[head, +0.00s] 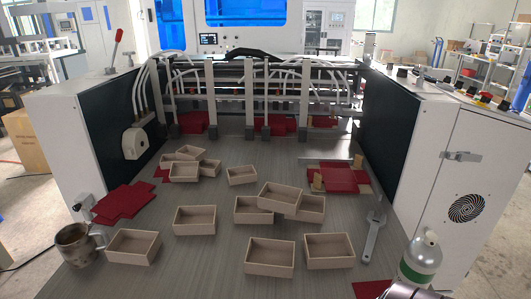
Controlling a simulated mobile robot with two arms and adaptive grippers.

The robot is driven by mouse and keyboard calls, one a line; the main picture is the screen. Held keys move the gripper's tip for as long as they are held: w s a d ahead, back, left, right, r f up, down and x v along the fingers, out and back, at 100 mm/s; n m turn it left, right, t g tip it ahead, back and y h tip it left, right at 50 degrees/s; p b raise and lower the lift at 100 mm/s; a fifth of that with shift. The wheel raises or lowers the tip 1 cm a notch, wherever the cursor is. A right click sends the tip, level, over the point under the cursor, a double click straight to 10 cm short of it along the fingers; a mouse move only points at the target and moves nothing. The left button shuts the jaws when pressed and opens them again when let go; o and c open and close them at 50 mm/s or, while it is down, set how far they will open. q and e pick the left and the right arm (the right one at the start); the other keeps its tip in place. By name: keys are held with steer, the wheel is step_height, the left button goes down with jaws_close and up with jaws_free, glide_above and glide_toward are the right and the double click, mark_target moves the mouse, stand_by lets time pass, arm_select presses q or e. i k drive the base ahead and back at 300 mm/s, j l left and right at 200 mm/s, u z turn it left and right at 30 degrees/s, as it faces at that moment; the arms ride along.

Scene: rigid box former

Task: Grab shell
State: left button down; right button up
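Several open, empty, light-wood-coloured box shells lie on the grey machine table (210,255). Near the front are a left shell (133,258), a middle shell (270,270) and a right shell (330,263). Another shell (195,228) lies behind the front left one. In the middle, a shell (280,204) rests tilted on neighbouring shells and partly hides them. A single shell (242,181) lies farther back, and a cluster (184,178) is at the back left. No gripper fingers show; only a grey rounded part, possibly my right arm, shows at the bottom right edge.
Red sheets (123,203) lie at the left, with more red sheets (345,177) at the back right. A metal mug (75,245) stands front left. A wrench (373,236) and a green-labelled bottle (421,259) are at the right. Machine cabinets (460,185) flank the table.

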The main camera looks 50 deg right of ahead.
mark_target(287, 200)
steer(key=z, duration=1.6)
